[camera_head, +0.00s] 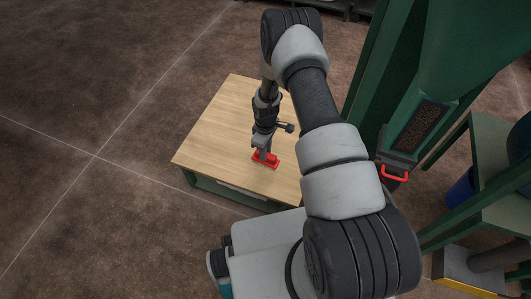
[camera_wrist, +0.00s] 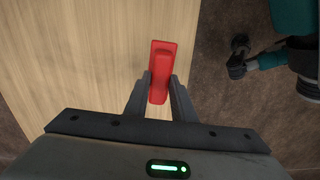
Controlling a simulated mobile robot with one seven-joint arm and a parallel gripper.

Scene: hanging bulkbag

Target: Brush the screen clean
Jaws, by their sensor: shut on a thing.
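A red brush (camera_head: 267,161) rests at the near edge of the wooden table top. My gripper (camera_head: 262,149) points down onto it. In the wrist view the red brush (camera_wrist: 164,56) stands between the two fingers of my gripper (camera_wrist: 159,84), which are shut on its red body. No bristles show. A dark, speckled rectangular screen (camera_head: 421,124) sits in the green chute to the right of the table. A red handle (camera_head: 395,173) is below the screen.
The wooden table (camera_head: 215,130) is otherwise bare where I see it. Green frame posts (camera_head: 371,65) rise to its right. A blue bin (camera_head: 461,190) stands under a green ledge at far right. The brown floor (camera_head: 80,100) on the left is clear.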

